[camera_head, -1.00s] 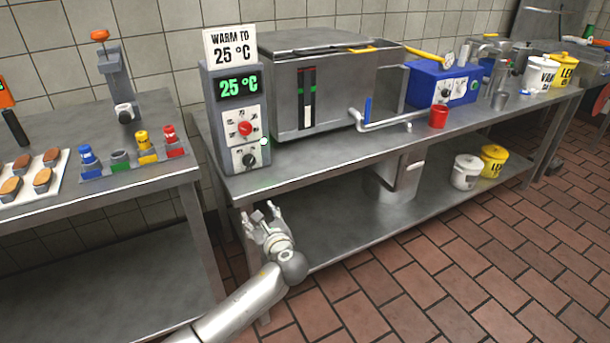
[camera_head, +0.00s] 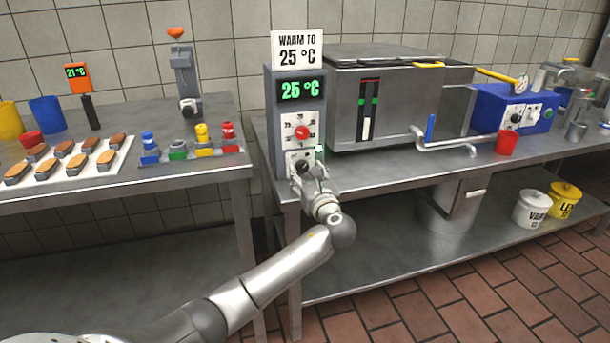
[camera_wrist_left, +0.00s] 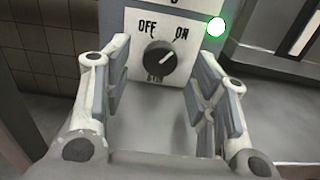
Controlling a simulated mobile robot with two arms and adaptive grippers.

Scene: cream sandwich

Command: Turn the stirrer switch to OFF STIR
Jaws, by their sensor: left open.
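The stirrer switch is a black round knob (camera_wrist_left: 160,58) on a white plate at the bottom of the grey control box (camera_head: 317,118). In the left wrist view its pale pointer slants up and right, toward ON. The words OFF and ON stand above it; the lower label is partly covered by the knob. A green-white lamp (camera_wrist_left: 216,27) glows at the plate's upper right. My left gripper (camera_wrist_left: 155,98) is open in front of the knob, one finger to each side, apart from it. In the head view this gripper (camera_head: 310,174) partly covers the lower plate. My right gripper is not in view.
Above the switch is a red dial (camera_head: 302,132), with a 25 °C display over it. A steel vat (camera_head: 405,100) stands right of the box. The left table holds a tray of sandwiches (camera_head: 70,178) and a rack of coloured pieces (camera_head: 190,155).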

